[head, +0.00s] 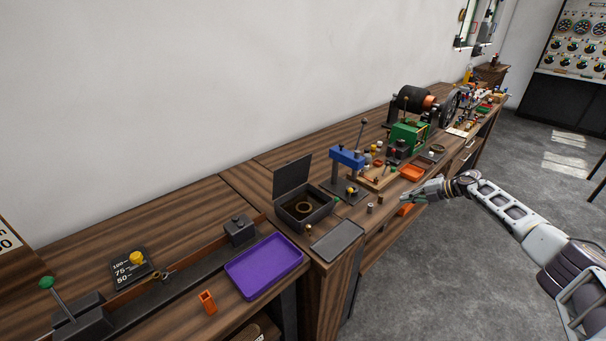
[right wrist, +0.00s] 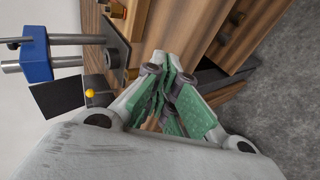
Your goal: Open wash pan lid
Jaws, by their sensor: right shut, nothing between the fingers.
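The wash pan (head: 322,214) is a dark square box on the bench, with a brass-coloured ring inside. Its lid (head: 292,175) stands up, hinged at the back edge, so the pan is open. My right gripper (head: 407,193) is to the right of the pan, near the bench's front edge and apart from the pan and lid. In the right wrist view its green-padded fingers (right wrist: 172,98) are shut together with nothing between them. My left gripper is not in view.
A blue press (head: 346,158) stands right of the pan and also shows in the right wrist view (right wrist: 35,55). A flat grey tray (head: 337,240) lies in front of the pan. A purple tray (head: 264,266) is to the left. Small metal cylinders (head: 370,208) stand near the front edge.

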